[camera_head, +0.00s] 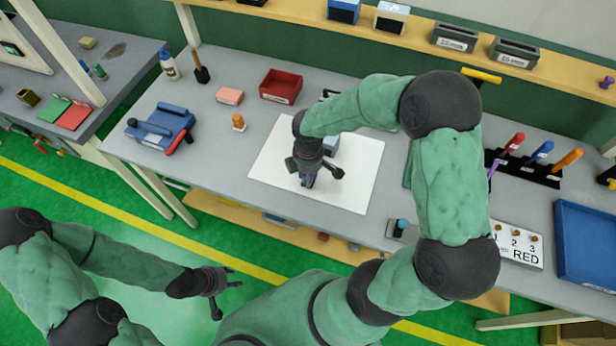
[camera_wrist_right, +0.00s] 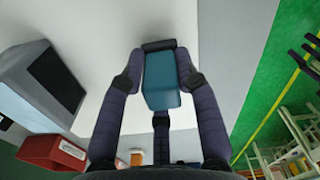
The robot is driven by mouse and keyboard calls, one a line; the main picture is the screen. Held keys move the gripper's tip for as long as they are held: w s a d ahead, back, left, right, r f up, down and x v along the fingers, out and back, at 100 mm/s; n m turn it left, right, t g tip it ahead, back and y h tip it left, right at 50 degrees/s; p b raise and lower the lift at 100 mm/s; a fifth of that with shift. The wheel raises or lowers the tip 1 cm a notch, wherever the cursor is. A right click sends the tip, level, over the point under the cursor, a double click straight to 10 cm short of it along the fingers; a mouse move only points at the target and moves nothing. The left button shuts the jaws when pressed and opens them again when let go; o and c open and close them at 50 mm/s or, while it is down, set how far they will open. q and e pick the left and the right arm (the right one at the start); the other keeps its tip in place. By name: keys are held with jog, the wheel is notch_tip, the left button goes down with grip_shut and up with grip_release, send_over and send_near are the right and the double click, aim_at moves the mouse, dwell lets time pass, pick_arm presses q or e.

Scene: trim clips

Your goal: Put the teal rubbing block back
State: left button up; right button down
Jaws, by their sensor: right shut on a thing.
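The teal rubbing block (camera_wrist_right: 162,82) is between the fingers of my right gripper (camera_wrist_right: 160,85) in the right wrist view. The gripper is shut on it. In the head view my right gripper (camera_head: 313,172) is over the white sheet (camera_head: 348,185) on the workbench, and the block is mostly hidden by it. A pale blue-grey box (camera_head: 331,143) stands just behind the gripper on the sheet; it shows at the left of the wrist view (camera_wrist_right: 35,80) with a dark recessed face. My left gripper (camera_head: 226,292) is open and empty, in front of the bench above the floor.
A red bin (camera_head: 281,86), a pink block (camera_head: 230,96) and a blue clamp-like tool (camera_head: 160,127) lie left of the sheet. A screwdriver rack (camera_head: 525,168) and a blue tray (camera_head: 588,245) are at the right. Several small boxes stand on the back shelf (camera_head: 420,33).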

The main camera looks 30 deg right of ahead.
jog(key=shift+f, duration=0.25)
jog(key=shift+f, duration=0.2)
jog(key=c, duration=0.9)
grip_release()
jog(key=shift+r, duration=0.15)
jog(key=shift+r, duration=0.35)
notch_tip(320, 180, up, 11)
jog(key=p, duration=0.2)
jog(key=shift+r+p, duration=0.2)
jog(key=shift+p, duration=0.1)
